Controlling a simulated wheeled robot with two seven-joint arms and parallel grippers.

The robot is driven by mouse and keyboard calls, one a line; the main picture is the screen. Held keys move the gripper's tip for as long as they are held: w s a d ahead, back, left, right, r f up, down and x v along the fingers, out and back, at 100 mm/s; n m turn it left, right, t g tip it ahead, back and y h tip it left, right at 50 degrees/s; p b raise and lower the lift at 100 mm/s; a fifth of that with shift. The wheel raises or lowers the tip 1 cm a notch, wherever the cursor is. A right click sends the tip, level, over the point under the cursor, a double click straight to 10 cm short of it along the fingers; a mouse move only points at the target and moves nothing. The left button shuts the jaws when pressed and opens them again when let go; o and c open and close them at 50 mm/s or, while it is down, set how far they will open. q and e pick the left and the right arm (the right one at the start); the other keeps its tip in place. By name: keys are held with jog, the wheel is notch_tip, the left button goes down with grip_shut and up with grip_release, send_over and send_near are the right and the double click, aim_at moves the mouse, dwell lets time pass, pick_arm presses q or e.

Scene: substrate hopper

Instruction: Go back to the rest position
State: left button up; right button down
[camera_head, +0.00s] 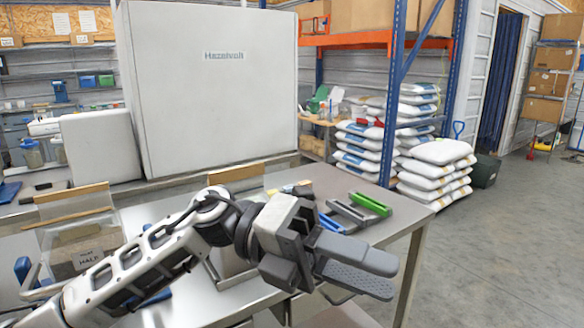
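My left arm comes in from the lower left and reaches over the grey metal table (335,184). My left gripper (372,271) is in front of the table's right part, pointing right and toward the viewer. Its two fingers stand apart, the ribbed inner pad of the lower one shows, and nothing is between them. My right gripper is not in view. A container (84,250) labelled "HALF" with a brown filling stands at the left, partly behind my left arm.
A large white cabinet labelled "Hazelvolt" (210,110) stands behind the table. Green-handled (369,204) and blue-handled (330,222) tools lie near the table's right edge. Stacked white sacks (436,172) stand by the blue-and-orange rack. The floor (500,250) at the right is clear.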

pick_arm(q)
jog(key=w+a+f+n+t+y, duration=0.1)
jog(key=w+a+f+n+t, duration=0.3)
jog(key=n+t, duration=0.65)
jog(key=w+a+f+n+t, duration=0.3)
jog(key=f+n+t, duration=0.45)
jog(key=n, duration=0.55)
jog(key=w+a+f+n+t+y, duration=0.1)
jog(key=w+a+f+n+t, duration=0.25)
jog(key=n+t, duration=0.65)
jog(key=s+a+f+n+g+y, duration=0.4)
jog(key=s+f, duration=0.3)
jog(key=f, duration=0.5)
jog(key=s+a+f+n+g+y, duration=0.4)
jog(key=s+a+f+n+y, duration=0.2)
jog(key=f, duration=0.7)
jog(key=shift+s+a+n, duration=0.35)
jog(key=shift+s+a, duration=0.15)
jog(key=shift+s, duration=0.75)
jog(key=shift+f, duration=0.1)
